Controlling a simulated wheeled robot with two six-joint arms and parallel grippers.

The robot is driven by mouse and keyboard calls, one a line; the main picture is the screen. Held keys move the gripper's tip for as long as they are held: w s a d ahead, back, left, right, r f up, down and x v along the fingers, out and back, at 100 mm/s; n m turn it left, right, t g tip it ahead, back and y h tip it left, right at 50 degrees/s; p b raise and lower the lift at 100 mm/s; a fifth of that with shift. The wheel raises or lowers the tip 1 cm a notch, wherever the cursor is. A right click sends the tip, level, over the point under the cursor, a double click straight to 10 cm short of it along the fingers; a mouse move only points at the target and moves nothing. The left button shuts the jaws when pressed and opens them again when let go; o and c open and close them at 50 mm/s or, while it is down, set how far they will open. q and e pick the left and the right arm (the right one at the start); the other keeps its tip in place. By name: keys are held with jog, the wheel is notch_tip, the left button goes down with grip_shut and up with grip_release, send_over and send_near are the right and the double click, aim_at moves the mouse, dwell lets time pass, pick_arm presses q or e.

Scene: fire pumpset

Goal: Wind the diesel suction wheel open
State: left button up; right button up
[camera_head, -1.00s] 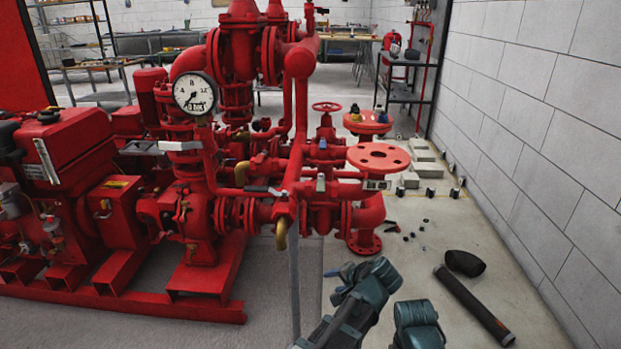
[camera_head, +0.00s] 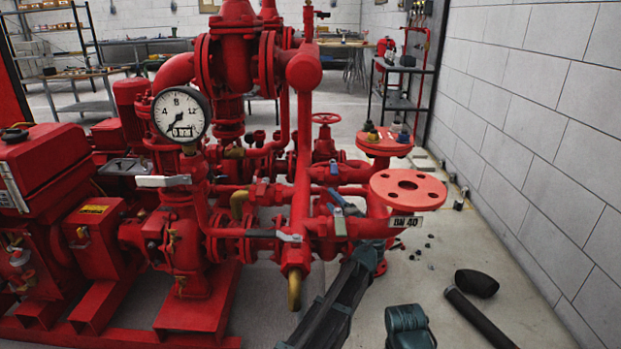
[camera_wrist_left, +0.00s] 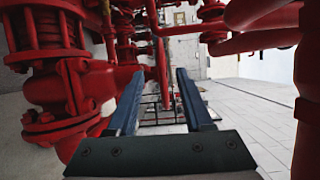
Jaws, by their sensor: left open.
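A red handwheel (camera_head: 326,119) stands on a valve at the back of the red pipework in the head view. Nothing touches it. My left gripper (camera_head: 343,204) reaches in among the pipes, in front of and below the wheel, and is partly hidden by the pipework. In the left wrist view its two blue fingers (camera_wrist_left: 158,80) stand wide apart with nothing between them. I cannot pick out the handwheel in that view. My right gripper does not show.
A round red flange (camera_head: 408,187) and a DN 40 pipe stand close to the right of my left arm. A pressure gauge (camera_head: 181,115) and lever valves (camera_head: 275,235) crowd the left. A black pipe (camera_head: 478,318) and elbow (camera_head: 477,283) lie on the floor.

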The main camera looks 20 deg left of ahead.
aim_at(315, 179)
pick_arm(q)
jog(key=x, duration=1.4)
jog(key=shift+r, duration=0.1)
jog(key=shift+c, duration=0.2)
grip_shut()
jog(key=shift+s+d, duration=0.1)
dwell(0.9)
